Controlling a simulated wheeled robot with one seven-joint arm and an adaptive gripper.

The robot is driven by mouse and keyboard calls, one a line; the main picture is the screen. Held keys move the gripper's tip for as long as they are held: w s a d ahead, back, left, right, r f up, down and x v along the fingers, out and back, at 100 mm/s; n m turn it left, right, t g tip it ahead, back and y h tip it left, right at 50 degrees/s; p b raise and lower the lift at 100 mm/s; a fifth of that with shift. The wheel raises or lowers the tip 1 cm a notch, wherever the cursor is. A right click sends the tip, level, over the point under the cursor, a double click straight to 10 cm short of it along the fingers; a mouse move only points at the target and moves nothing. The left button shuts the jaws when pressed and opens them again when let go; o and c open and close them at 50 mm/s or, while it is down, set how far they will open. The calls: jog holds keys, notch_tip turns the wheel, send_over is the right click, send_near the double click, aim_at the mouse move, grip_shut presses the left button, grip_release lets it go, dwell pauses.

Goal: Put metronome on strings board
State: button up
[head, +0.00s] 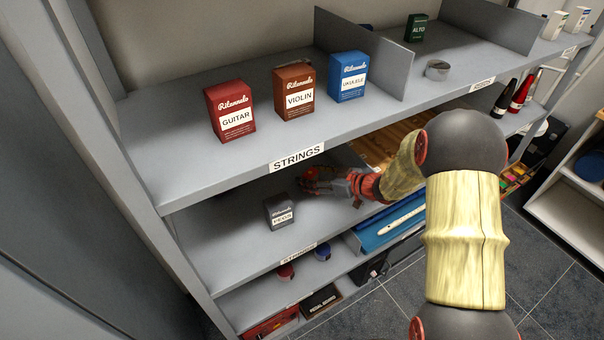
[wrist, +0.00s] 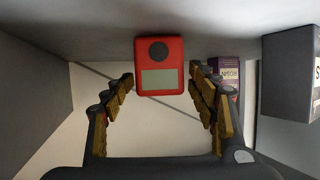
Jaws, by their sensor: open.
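The metronome (wrist: 159,80) is a red block with a grey screen and a dark round dial in the wrist view. It sits between the two fingers of my gripper (wrist: 162,76), which is open, with gaps visible on both sides. In the head view my gripper (head: 306,183) reaches into the middle shelf, below the strings board (head: 190,175). I cannot clearly separate the metronome from my gripper there. The strings board is the grey upper shelf with the STRINGS label on its front edge. It holds a red guitar box (head: 230,110), a brown violin box (head: 294,97) and a blue ukulele box (head: 347,77).
A small dark grey box (head: 279,211) stands on the middle shelf, left of my gripper. A purple box (wrist: 228,74) is behind the right finger in the wrist view. An upright divider (head: 365,55) bounds the strings board on the right. Its front left and front right have bare room.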

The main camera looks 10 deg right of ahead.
aim_at(313, 176)
jog(key=v, duration=0.6)
jog(key=shift+s+d+r+p, duration=0.1)
jog(key=shift+s+p, duration=0.05)
jog(key=shift+p, duration=0.15)
jog(key=shift+s+r, duration=0.2)
jog(key=shift+r, duration=0.1)
jog(key=s+a+r+m+g+h, duration=0.1)
jog(key=s+a+r+g, duration=0.2)
jog(key=s+a+r, duration=0.4)
jog(key=s+a+r+g, duration=0.3)
jog(key=s+a+r, duration=0.15)
jog(key=s, duration=0.45)
jog(key=s+d+r+m+h, duration=0.3)
jog(key=s+d+h, duration=0.1)
jog(key=s, duration=0.4)
jog(key=s+d+r+m+t+h, duration=0.1)
jog(key=s+d+r+m+h, duration=0.2)
jog(key=s, duration=0.5)
jog(key=shift+s+d+r+m+h, duration=0.4)
jog(key=shift+r+m+h, duration=0.2)
